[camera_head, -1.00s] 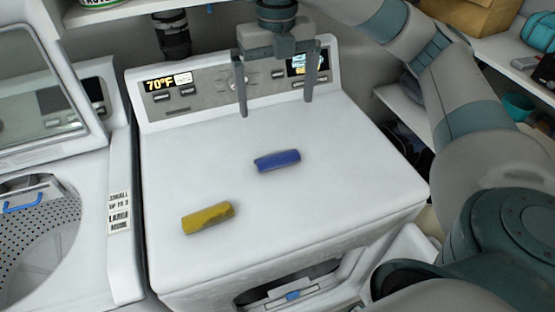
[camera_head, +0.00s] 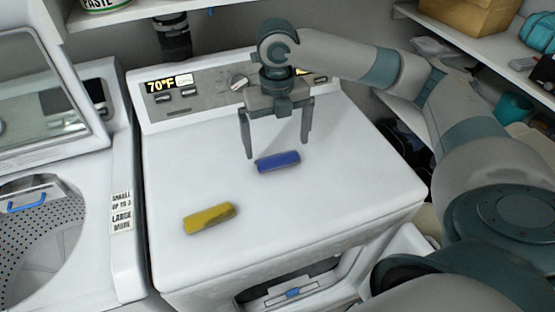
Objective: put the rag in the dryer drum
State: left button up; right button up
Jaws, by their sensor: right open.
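Two rolled cloths lie apart on the white top of the dryer (camera_head: 330,200): a blue rag (camera_head: 278,161) near the middle and a yellow rag (camera_head: 210,218) closer to the front left. My right gripper (camera_head: 278,150) is open and empty, pointing down, with its fingers spread on either side of the blue rag in the picture. Whether the fingertips are above or behind the rag is hard to tell. The dryer's front opening (camera_head: 300,289) shows only in part at the bottom edge, and the drum inside is hidden. My left gripper is not in view.
A washer (camera_head: 125,235) with its lid up and a perforated drum (camera_head: 40,235) stands at the left. The dryer's control panel (camera_head: 205,97) rises behind its top. Shelves with a box (camera_head: 470,14) are at the back right. The dryer top around the rags is clear.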

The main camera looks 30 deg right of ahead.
aim_at(279, 160)
jog(key=shift+f, duration=0.1)
jog(key=shift+s+f, duration=0.1)
jog(key=shift+f, duration=0.15)
jog(key=f, duration=0.1)
jog(key=f+p, duration=0.1)
jog(key=f, duration=0.2)
jog(key=shift+s+p, duration=0.3)
jog(key=shift+p, duration=0.1)
jog(key=shift+f, duration=0.25)
jog(key=shift+c, duration=0.6)
jog(key=c, duration=0.6)
jog(key=shift+r, duration=0.15)
